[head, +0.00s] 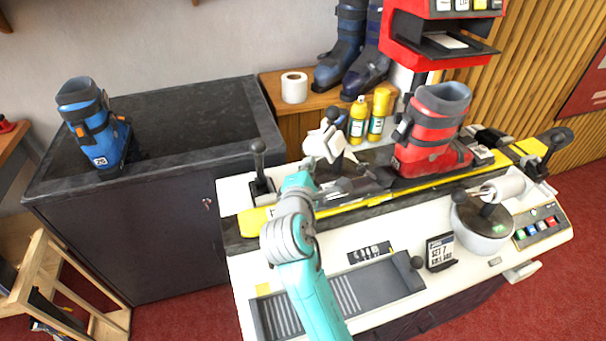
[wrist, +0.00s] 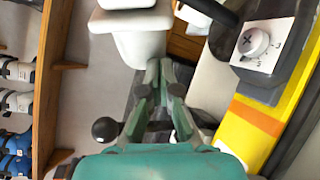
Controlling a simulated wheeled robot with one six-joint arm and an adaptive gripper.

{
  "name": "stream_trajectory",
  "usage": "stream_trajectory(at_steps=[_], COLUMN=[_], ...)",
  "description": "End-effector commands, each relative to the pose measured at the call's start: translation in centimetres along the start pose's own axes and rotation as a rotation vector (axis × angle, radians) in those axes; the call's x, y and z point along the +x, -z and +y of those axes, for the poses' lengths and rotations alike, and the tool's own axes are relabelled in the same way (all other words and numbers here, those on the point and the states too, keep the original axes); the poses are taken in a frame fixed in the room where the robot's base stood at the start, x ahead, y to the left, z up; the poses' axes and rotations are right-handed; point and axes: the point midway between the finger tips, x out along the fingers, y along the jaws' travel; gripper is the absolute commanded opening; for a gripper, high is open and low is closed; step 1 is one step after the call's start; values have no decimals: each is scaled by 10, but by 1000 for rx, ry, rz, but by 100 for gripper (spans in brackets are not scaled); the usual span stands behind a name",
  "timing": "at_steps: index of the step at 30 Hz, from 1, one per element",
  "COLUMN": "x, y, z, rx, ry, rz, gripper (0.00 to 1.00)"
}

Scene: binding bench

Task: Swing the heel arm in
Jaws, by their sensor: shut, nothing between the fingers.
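My gripper (head: 306,168) is shut and empty, above the left end of the bench. In the wrist view its teal fingers (wrist: 161,72) are together, with their tips just below a white block-like part in the picture. In the head view a white upright part (head: 328,141) with a dark knob stands just beyond the fingertips, and may be the heel arm. A black ball knob (wrist: 105,128) on a rod shows left of the fingers in the wrist view, partly hidden by my gripper. I cannot tell whether the gripper touches any part.
A red boot (head: 433,130) stands over the yellow strip (head: 375,197). A black-knobbed lever (head: 259,158) stands left of my gripper. Yellow bottles (head: 357,120) stand behind. A white bowl (head: 482,228) and a grey tray (head: 345,295) are on the bench. A blue boot (head: 98,130) sits at left.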

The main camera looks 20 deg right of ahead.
Motion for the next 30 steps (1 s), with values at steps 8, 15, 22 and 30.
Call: stream_trajectory(at_steps=[8,15,22,30], x=[-10,-12,-12,-13], y=[-27,-31,-31,-32], z=[0,0,0,-1], rx=[2,0,0,-9], ry=[-1,-1,-1,-25], rz=[-1,1,1,50], gripper=[0,0,0,0])
